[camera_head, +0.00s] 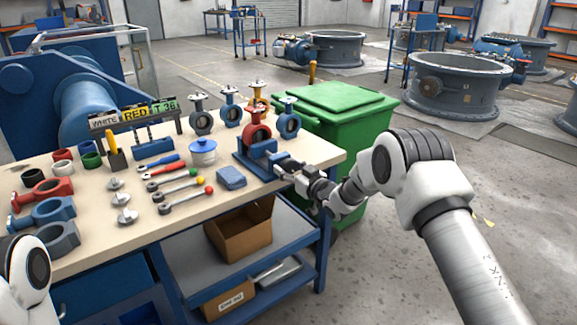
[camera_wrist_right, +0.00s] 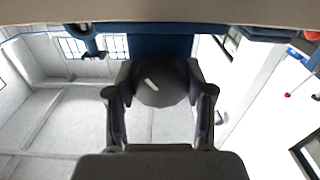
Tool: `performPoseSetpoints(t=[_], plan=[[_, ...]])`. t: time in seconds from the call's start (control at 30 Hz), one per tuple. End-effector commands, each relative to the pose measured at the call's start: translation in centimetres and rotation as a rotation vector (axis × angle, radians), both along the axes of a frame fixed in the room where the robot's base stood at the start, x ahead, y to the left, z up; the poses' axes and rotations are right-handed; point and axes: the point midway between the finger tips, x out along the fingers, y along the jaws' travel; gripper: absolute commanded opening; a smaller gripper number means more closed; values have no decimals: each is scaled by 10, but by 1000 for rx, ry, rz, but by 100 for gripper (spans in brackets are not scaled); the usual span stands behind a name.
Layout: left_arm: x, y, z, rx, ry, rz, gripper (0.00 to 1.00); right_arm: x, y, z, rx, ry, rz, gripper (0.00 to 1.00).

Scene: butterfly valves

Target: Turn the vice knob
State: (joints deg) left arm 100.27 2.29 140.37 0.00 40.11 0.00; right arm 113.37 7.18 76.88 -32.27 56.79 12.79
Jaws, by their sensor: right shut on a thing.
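The blue vice (camera_head: 249,163) stands at the right end of the workbench, with a red butterfly valve (camera_head: 257,130) in it. My right gripper (camera_head: 284,168) is at the right side of the vice. In the right wrist view the dark round vice knob (camera_wrist_right: 162,88) sits between the two fingers of my right gripper (camera_wrist_right: 160,76), which is shut on it. In the head view the knob is mostly hidden by the gripper. My left gripper is out of view; only part of my left arm shows at the lower left.
The workbench (camera_head: 130,240) holds several valves, rings, wrenches, a white-and-blue pot (camera_head: 203,153) and a small blue block (camera_head: 231,178) near the vice. A green bin (camera_head: 345,120) stands close behind my right gripper.

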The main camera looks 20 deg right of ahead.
Motion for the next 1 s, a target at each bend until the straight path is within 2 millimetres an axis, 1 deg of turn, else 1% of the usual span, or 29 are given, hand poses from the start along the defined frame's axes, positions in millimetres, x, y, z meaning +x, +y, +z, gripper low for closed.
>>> performPoseSetpoints(t=[0.7, 1.0], plan=[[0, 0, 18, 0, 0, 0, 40, 0, 1, 2, 637, 230, 0, 18], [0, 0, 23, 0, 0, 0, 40, 0, 1, 1, 858, 310, 0, 18]])
